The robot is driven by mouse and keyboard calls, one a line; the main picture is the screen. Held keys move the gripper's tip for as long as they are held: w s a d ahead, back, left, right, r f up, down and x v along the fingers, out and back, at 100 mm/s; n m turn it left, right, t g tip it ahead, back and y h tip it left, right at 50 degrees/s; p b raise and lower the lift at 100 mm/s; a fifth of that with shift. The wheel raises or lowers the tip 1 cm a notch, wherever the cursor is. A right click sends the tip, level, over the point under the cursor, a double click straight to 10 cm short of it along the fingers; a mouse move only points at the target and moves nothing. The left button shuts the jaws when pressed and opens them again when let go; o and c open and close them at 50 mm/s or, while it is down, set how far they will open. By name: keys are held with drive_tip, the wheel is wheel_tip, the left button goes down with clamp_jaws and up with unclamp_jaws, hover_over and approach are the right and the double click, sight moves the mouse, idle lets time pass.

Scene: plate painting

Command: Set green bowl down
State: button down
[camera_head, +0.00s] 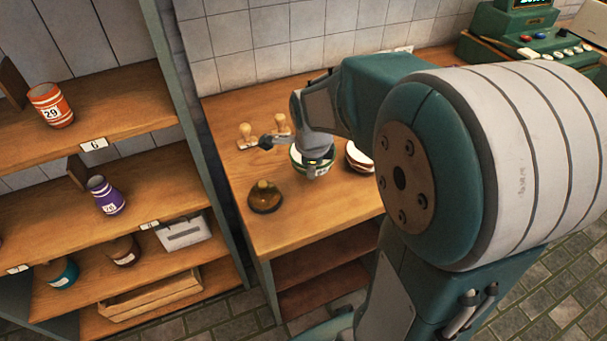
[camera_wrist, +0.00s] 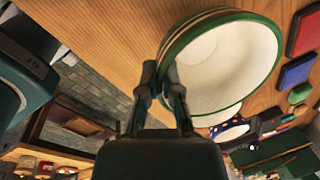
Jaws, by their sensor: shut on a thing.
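The green bowl is white inside with green and thin brown bands at its rim. In the wrist view the bowl (camera_wrist: 225,65) fills the upper right, its open side facing the camera. My gripper (camera_wrist: 165,80) is shut on the near left part of its wall. In the head view the bowl (camera_head: 299,163) is at the middle of the wooden counter (camera_head: 300,220), partly hidden by my gripper (camera_head: 314,168). I cannot tell whether the bowl touches the counter.
A white bowl with a dark red band (camera_head: 359,160) stands close to the right. A brown dome-shaped thing (camera_head: 265,197) is front left. Wooden-handled stamps (camera_head: 247,132) stand behind left. Red (camera_wrist: 304,32) and blue (camera_wrist: 296,72) pads lie beyond the bowl.

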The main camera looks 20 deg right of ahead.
drive_tip(key=f, duration=0.3)
drive_tip(key=shift+w+d+f, duration=0.25)
drive_tip(key=shift+f, duration=0.05)
drive_tip(key=shift+a+f, duration=0.15)
drive_tip(key=shift+f, duration=0.05)
drive_tip(key=shift+a, duration=0.5)
drive_tip(key=shift+f, duration=0.1)
drive_tip(key=c, duration=0.8)
unclamp_jaws()
drive_tip(key=shift+d, duration=0.45)
